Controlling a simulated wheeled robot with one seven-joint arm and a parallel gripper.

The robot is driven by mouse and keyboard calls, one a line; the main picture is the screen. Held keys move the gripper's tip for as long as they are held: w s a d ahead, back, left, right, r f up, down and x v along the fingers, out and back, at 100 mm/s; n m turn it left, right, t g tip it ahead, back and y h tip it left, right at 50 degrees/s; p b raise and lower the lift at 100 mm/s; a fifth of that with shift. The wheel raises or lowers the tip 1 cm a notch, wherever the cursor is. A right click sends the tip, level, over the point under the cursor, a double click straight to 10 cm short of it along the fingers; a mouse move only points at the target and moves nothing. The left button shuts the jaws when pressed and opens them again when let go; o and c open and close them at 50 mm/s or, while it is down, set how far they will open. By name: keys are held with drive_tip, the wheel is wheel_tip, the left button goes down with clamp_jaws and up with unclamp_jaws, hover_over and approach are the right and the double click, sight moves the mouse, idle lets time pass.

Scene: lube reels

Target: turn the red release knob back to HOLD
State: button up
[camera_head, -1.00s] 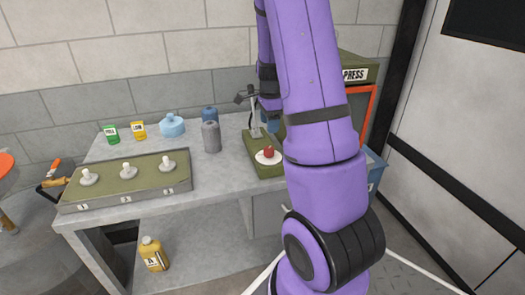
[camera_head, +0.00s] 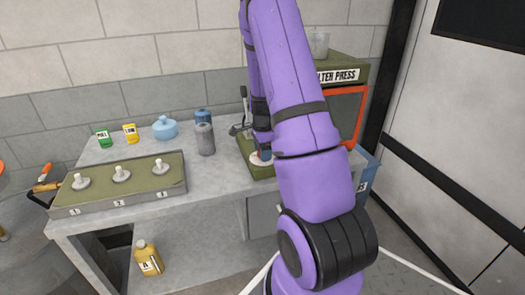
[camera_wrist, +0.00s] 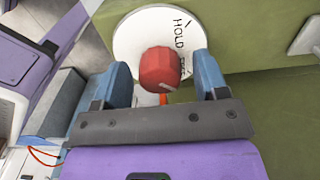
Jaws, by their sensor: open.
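The red release knob (camera_wrist: 161,68) shows in the wrist view, in front of a round white dial plate (camera_wrist: 132,28). The word HOLD is legible on the plate, with a second word partly hidden by the knob and a finger. The knob's pale mark points to the lower right in that view. My gripper (camera_wrist: 165,80) is open, with one blue finger on each side of the knob. I cannot tell whether either finger touches it. In the head view my arm hides most of the knob, and the plate's edge (camera_head: 256,164) shows on the green base (camera_head: 262,173).
A lever (camera_head: 244,100) stands behind the dial. A grey canister (camera_head: 205,139) stands left of it on the bench. A green box with several numbered knobs (camera_head: 120,185) lies farther left. The filter press (camera_head: 340,75) is behind my arm at right.

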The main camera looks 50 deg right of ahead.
drive_tip(key=c, duration=0.9)
drive_tip(key=shift+c, duration=0.2)
drive_tip(key=shift+n, duration=0.4)
drive_tip(key=n, duration=1.7)
